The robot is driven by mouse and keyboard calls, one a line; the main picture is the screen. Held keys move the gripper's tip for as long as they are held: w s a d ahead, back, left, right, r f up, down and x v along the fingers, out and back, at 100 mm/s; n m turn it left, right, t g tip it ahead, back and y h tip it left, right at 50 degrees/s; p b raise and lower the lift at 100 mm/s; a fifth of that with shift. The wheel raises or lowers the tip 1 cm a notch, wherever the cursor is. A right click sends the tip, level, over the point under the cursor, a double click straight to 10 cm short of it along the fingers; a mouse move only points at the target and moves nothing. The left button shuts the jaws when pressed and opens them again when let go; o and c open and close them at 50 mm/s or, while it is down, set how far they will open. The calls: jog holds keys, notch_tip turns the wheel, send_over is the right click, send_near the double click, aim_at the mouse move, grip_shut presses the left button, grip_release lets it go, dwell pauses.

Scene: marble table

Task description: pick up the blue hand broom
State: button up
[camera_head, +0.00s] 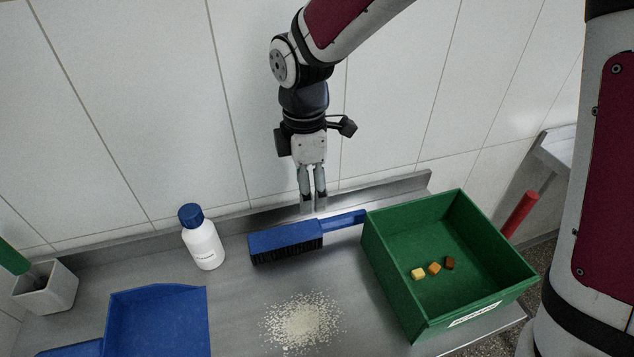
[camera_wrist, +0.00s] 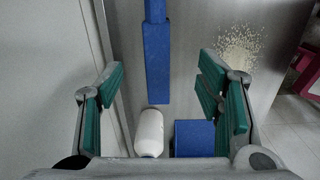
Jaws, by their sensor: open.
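The blue hand broom (camera_head: 286,238) lies on the metal table, with its dark bristles facing the front and its handle pointing right, towards the green box. In the wrist view the broom (camera_wrist: 157,62) runs lengthwise between my fingers, its handle at the top. My gripper (camera_head: 313,204) points down above the table, close to the back edge. The exact height is hard to tell.
A green box (camera_head: 392,285) holding small cubes stands close to the handle's end. A white bottle with a blue cap (camera_head: 203,243) stands left of the broom. A blue dustpan (camera_head: 158,320) and a pile of pale crumbs (camera_head: 302,322) lie in front. A wall rises behind.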

aim_at(308, 227)
jog(key=f, duration=0.9)
jog(key=shift+w+d+f+b, duration=0.1)
jog(key=shift+w+d+b, duration=0.15)
jog(key=shift+b, duration=0.1)
jog(key=shift+w+a+f, duration=0.1)
jog(key=shift+a+f, duration=0.05)
jog(key=shift+f, duration=1.2)
jog(key=shift+a+f, duration=0.1)
jog(key=shift+f, duration=1.25)
grip_shut()
notch_tip(308, 227, up, 10)
jog(key=shift+r, duration=0.1)
